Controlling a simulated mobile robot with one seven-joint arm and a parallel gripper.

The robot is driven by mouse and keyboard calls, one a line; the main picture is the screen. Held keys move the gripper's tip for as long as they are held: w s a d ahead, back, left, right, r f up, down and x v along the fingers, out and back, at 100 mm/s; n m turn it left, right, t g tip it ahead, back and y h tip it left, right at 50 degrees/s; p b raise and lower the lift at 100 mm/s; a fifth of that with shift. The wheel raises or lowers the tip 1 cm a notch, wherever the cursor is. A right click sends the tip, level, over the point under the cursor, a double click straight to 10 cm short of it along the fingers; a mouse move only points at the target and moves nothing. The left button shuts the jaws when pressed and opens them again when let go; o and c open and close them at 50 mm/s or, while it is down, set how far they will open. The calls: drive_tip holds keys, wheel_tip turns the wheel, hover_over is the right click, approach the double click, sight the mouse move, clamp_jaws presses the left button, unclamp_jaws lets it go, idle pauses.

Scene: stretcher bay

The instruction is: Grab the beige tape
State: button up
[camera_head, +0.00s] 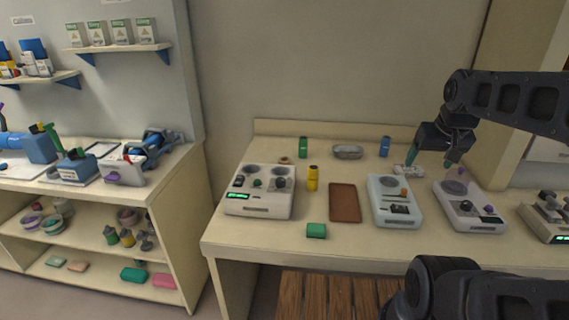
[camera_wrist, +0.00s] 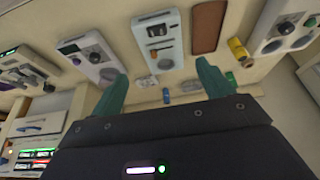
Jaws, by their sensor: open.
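A small beige-brown roll, which looks like the beige tape (camera_head: 285,160), lies on the table behind the left scale, near the green cylinder. In the wrist view a small roll that seems to be the same tape (camera_wrist: 247,62) shows right of my fingers, beside the yellow cylinder. My gripper (camera_head: 429,160) is above the right part of the table, far to the right of the tape. Its green fingers are apart, with nothing between them; they also show in the wrist view (camera_wrist: 160,78).
Near the tape stand a green cylinder (camera_head: 303,147), a yellow cylinder (camera_head: 312,180) and the left scale (camera_head: 262,205). A grey dish (camera_head: 347,152), a blue cylinder (camera_head: 384,147) and a small white object (camera_head: 408,171) lie between tape and gripper. A brown tray (camera_head: 344,215) is in front.

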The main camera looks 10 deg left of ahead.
drive_tip(key=w+a+r+n+g, duration=0.1)
drive_tip(key=w+a+r+n, duration=0.15)
drive_tip(key=w, duration=0.45)
drive_tip(key=w+a+r+n, duration=0.2)
drive_tip(key=w+a+n, duration=0.1)
drive_tip(key=w, duration=0.4)
drive_tip(key=n+g, duration=0.4)
drive_tip(key=n, duration=1.1)
hover_over(284, 158)
drive_tip(key=s, duration=0.1)
wheel_tip(284, 158, down, 23)
drive_tip(key=shift+s+d+f, duration=0.1)
drive_tip(key=shift+s+f, duration=0.05)
drive_tip(key=shift+f, duration=1.6)
drive_tip(key=shift+s+d+f, duration=0.1)
drive_tip(key=shift+f, duration=1.6)
drive_tip(key=shift+s+f, duration=0.15)
drive_tip(key=shift+f, duration=1.6)
drive_tip(key=c, duration=1.1)
drive_tip(key=shift+o, duration=0.2)
